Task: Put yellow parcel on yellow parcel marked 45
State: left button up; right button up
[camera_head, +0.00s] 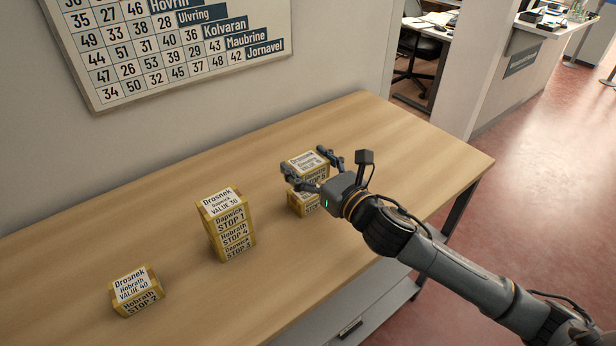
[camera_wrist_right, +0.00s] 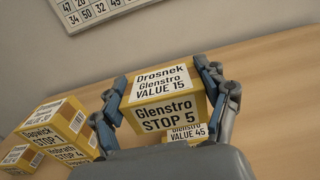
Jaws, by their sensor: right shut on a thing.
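My right gripper (camera_head: 308,168) is shut on a yellow parcel (camera_head: 304,160), its fingers on two opposite sides. In the right wrist view the held yellow parcel (camera_wrist_right: 165,97) reads Drosnek, Glenstro, VALUE 15 on top and Glenstro STOP 5 on its side. The yellow parcel marked 45 (camera_head: 303,204) stands on the counter below it. Its top label, Glenstro VALUE 45, shows partly in the wrist view (camera_wrist_right: 187,133), past the held parcel's lower edge. Whether the two touch I cannot tell. My left gripper is not in view.
A stack of yellow parcels (camera_head: 228,225), VALUE 30 on top, stands left of my right gripper. A lone parcel (camera_head: 137,291) marked VALUE 40 stands farther left. The wooden counter (camera_head: 400,135) is clear at the back right. A number board (camera_head: 170,45) hangs on the wall.

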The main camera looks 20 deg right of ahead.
aim_at(308, 177)
jog(key=shift+w+d+f, duration=0.2)
jog(key=shift+w+f, duration=0.45)
jog(key=shift+f, duration=0.1)
jog(key=f, duration=0.3)
jog(key=shift+w+d+f, duration=0.1)
jog(key=shift+w+f, duration=0.1)
jog(key=shift+f, duration=0.15)
jog(key=shift+f, duration=0.15)
jog(key=o, duration=1.3)
